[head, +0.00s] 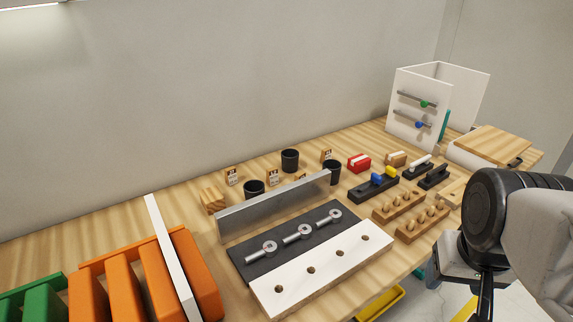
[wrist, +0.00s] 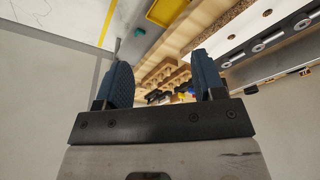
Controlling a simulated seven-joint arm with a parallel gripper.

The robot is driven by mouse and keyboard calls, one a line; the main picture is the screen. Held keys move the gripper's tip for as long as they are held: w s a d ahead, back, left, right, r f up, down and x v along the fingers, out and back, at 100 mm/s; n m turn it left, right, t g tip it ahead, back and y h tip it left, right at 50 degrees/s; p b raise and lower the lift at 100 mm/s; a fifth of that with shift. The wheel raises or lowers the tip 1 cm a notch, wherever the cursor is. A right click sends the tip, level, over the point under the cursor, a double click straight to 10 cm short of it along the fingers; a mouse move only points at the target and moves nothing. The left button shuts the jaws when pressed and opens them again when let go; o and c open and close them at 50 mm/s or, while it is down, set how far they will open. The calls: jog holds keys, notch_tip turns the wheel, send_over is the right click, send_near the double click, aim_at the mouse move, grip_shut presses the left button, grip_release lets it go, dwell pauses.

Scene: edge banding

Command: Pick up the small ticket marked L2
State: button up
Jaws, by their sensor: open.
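Several small tickets with dark print stand at the back of the bench in the head view. One ticket (head: 232,176) is at the left, another ticket (head: 273,177) is between black cups, and a third ticket (head: 327,155) is farther right. Another is partly hidden behind the metal strip. The print is too small to tell which is L2. My gripper (wrist: 163,82) is open and empty in the wrist view, its two dark blue pads apart. My arm is at the right of the head view, off the bench's front edge and far from the tickets.
Black cups (head: 290,160) stand among the tickets. An upright metal strip (head: 275,207) stands in front of them, with a white board with holes (head: 322,268) nearer. Orange blocks (head: 125,285) fill the left front. A white cabinet (head: 425,110) stands at the back right.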

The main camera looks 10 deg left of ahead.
jog(key=shift+c, duration=0.6)
jog(key=shift+r, duration=0.1)
